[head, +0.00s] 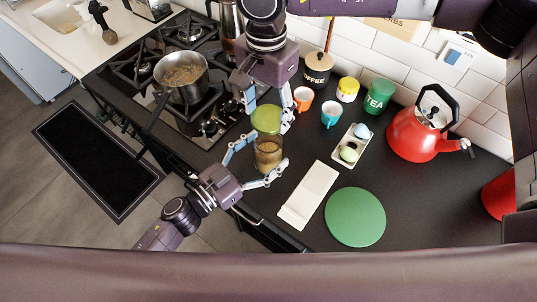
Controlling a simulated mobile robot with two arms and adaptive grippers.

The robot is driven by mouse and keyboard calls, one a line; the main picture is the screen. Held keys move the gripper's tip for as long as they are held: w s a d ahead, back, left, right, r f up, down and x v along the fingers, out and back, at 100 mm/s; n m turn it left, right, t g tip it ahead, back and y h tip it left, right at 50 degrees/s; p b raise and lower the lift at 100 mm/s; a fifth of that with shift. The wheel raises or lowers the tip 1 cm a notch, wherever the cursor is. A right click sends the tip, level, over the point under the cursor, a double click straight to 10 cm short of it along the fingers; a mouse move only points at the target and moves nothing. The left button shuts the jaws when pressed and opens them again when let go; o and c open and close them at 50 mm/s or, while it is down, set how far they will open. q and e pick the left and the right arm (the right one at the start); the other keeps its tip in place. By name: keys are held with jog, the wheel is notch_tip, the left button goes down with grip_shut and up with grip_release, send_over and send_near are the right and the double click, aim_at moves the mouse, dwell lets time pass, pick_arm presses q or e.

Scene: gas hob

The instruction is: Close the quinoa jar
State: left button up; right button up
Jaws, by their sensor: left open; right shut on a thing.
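The quinoa jar (267,160) is a clear glass jar with tan grain inside. It stands upright near the counter's front edge, right of the hob. The green lid (266,118) is over the jar's mouth; I cannot tell whether it is seated or a little above the rim. My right gripper (269,112) comes down from above and is shut on the lid, one finger on each side. My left gripper (264,154) reaches in from the lower left. It is open, with its fingers spread on either side of the jar's body.
A steel pot (181,78) is on the hob (140,85). Behind the jar are an orange mug (303,98) and a teal mug (331,115). To the right are a white tray (308,196), a green round board (355,217) and a red kettle (415,135).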

pick_arm(q)
jog(key=shift+w+d, duration=0.5)
jog(key=shift+d, duration=0.05)
jog(key=c, duration=1.8)
pick_arm(e)
jog(key=shift+f, duration=2.5)
